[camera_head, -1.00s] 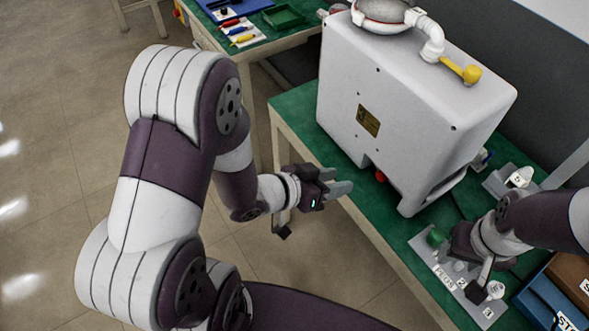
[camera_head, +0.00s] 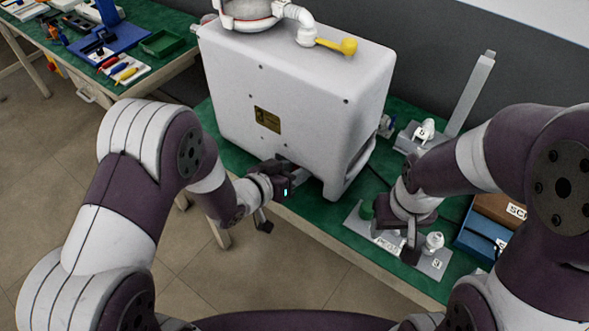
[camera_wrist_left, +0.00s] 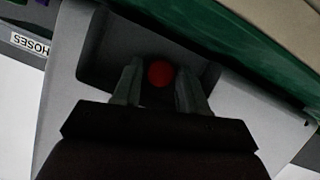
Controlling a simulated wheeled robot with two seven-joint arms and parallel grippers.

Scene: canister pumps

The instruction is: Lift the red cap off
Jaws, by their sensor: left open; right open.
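The red cap (camera_wrist_left: 160,74) shows in the left wrist view inside a dark recess of the large white canister housing (camera_head: 300,95). My left gripper (camera_wrist_left: 158,82) is open, with one finger on each side of the red cap; I cannot tell whether the fingers touch it. In the head view my left gripper (camera_head: 294,178) reaches to the lower front edge of the housing, and the cap is hidden there. My right gripper (camera_head: 402,232) hangs over the grey fixture plate (camera_head: 424,262) to the right of the housing; its fingertips are hard to make out.
The housing stands on a green-topped table (camera_head: 365,274). A yellow-knobbed handle (camera_head: 347,46) and white pipe sit on top. A green cap (camera_head: 366,209) and white fittings are on the plate. Blue and brown boxes (camera_head: 480,242) stand at the right. Another bench holds tools (camera_head: 122,70).

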